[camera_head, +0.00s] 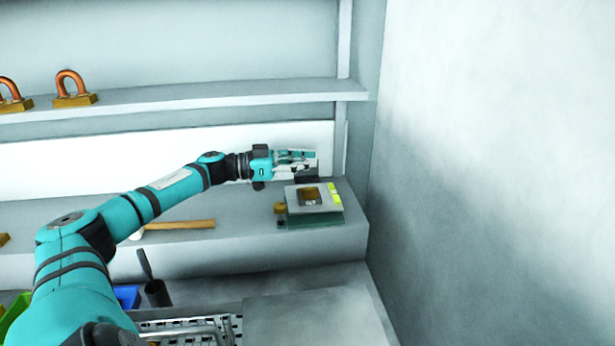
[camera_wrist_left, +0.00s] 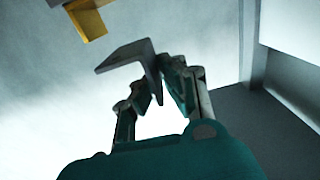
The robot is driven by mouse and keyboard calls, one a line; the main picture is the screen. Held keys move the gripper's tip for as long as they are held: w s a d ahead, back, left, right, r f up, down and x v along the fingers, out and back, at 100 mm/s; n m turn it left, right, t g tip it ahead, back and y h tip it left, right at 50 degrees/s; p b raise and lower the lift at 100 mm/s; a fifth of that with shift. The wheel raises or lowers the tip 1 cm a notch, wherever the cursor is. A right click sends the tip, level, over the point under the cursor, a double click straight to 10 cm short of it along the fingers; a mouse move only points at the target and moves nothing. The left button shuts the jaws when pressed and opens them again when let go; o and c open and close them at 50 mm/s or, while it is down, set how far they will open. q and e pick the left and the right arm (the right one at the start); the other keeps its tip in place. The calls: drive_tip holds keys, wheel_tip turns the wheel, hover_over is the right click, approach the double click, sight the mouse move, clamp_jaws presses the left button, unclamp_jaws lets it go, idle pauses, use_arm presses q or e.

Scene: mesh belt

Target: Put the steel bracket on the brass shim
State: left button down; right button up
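My left gripper (camera_head: 312,160) is above the right end of the grey bench. It is shut on the steel bracket, a grey L-shaped piece (camera_wrist_left: 135,62) that shows between its fingers in the left wrist view. In the head view a dark piece (camera_head: 308,179) just under the fingers looks like the bracket. A brass-coloured square (camera_head: 306,191), which looks like the brass shim, lies on a pale grey block, below the gripper in the picture. A yellow piece (camera_wrist_left: 92,24) shows at the top of the left wrist view; I cannot tell which thing it is. My right gripper is not in view.
The pale block stands on a green base (camera_head: 310,220) with yellow-green strips (camera_head: 335,194) at its right. A small brass knob (camera_head: 280,208) is beside it. A wooden-handled hammer (camera_head: 180,225) lies to the left. A shelf (camera_head: 220,95) with copper-shackled padlocks (camera_head: 73,90) runs above. A wall closes the right.

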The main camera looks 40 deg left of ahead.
sight(306, 174)
use_arm(q)
drive_tip(key=shift+w+a, duration=0.15)
drive_tip(key=shift+w, duration=0.3)
wheel_tip(306, 174, down, 3)
drive_tip(key=shift+f+p, duration=0.15)
drive_tip(key=shift+p, duration=0.5)
drive_tip(key=shift+f, duration=0.15)
drive_tip(key=shift+f, duration=0.1)
drive_tip(key=c, duration=1.5)
unclamp_jaws()
drive_tip(key=shift+s+a, duration=0.1)
drive_tip(key=shift+s, duration=0.05)
